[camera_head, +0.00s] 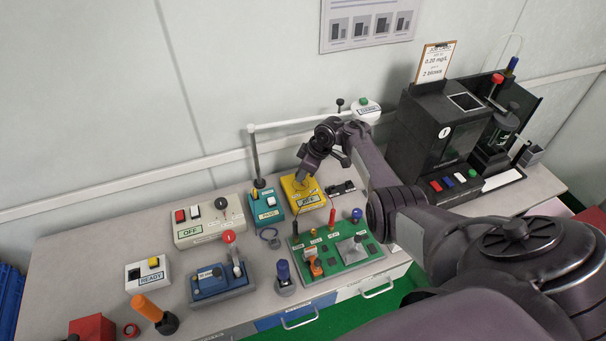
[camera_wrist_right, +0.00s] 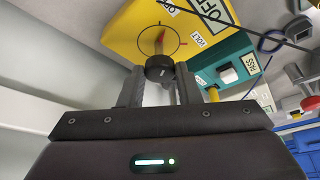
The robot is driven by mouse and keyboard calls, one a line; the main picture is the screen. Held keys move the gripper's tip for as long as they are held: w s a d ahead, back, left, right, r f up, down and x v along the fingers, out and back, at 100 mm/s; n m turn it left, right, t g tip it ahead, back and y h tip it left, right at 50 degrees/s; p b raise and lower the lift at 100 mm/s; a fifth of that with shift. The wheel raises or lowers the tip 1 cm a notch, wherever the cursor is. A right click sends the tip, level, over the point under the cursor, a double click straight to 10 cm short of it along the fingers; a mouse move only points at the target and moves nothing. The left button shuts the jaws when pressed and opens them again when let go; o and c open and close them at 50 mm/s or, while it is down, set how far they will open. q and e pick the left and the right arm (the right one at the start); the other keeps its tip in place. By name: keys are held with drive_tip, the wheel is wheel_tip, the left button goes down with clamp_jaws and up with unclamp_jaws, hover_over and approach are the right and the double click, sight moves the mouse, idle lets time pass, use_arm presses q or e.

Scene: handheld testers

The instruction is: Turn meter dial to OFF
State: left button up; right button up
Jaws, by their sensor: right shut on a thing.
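The yellow meter (camera_head: 296,203) stands toward the back of the bench, and its yellow face (camera_wrist_right: 125,30) also shows in the right wrist view. Its black dial (camera_wrist_right: 158,68) sits on a ringed scale with a red pointer mark and small OFF and VOLT labels. A larger white label (camera_wrist_right: 213,12) on the meter appears to read OFF. My right gripper (camera_head: 303,179) is over the meter; in the wrist view its two fingers (camera_wrist_right: 160,84) are shut on the dial, one on each side. The exact dial setting is hard to tell. My left gripper is out of view.
A teal PASS tester (camera_head: 268,207) stands close left of the meter, with small black parts (camera_head: 341,188) to its right. A green board (camera_head: 336,262) with probes lies in front. A white OFF box (camera_head: 209,221) and a black analyser (camera_head: 437,137) stand farther out.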

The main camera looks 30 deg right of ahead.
drive_tip(key=shift+w+d+n+g+y+b, duration=0.1)
drive_tip(key=shift+n+g+y+b, duration=0.35)
drive_tip(key=shift+n+b, duration=1.05)
drive_tip(key=o, duration=1)
drive_tip(key=shift+c, duration=0.2)
drive_tip(key=p+v, duration=0.1)
drive_tip(key=v, duration=0.6)
drive_tip(key=shift+r+p, duration=0.35)
drive_tip(key=shift+r, duration=0.05)
drive_tip(key=shift+d, duration=0.15)
